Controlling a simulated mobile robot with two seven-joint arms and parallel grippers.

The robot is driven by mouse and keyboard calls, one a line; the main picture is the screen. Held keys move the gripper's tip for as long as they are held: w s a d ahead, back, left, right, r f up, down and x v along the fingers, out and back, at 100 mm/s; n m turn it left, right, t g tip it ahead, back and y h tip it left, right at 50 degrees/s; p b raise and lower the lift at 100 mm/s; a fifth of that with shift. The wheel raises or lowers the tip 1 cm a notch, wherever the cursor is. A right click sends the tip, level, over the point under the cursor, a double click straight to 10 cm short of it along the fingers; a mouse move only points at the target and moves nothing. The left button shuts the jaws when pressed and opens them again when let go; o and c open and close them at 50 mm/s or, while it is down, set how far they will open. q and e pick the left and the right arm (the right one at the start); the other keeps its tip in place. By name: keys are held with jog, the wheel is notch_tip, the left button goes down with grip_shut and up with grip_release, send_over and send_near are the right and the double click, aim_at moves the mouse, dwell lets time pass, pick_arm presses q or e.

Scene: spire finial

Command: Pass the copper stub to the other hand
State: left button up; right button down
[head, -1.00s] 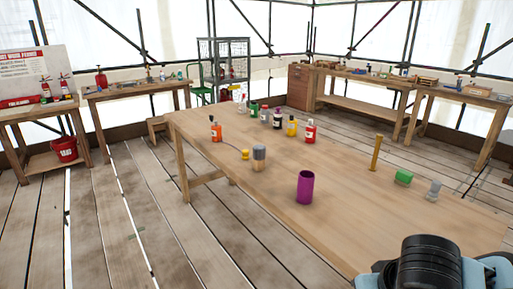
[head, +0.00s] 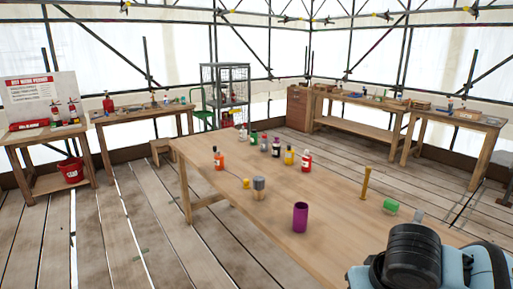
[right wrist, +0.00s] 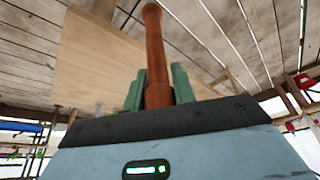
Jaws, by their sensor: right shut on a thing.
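The copper stub (right wrist: 155,50) is a reddish-brown rod with a rounded knob at its far end and a wider collar near the jaws. It shows in the right wrist view. My right gripper (right wrist: 158,92) is shut on its collar end, with a green finger on each side, and the rod sticks out from the jaws. In the head view only dark and light-blue links of my right arm show at the lower right. The stub and right jaws are not visible there. My left gripper is not in view.
The near left tabletop is clear.

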jog(key=shift+s+r, duration=0.3)
jog(key=shift+s, duration=0.2)
jog(key=shift+s+r, duration=0.25)
jog(key=shift+s, duration=0.25)
jog(key=shift+w, duration=0.1)
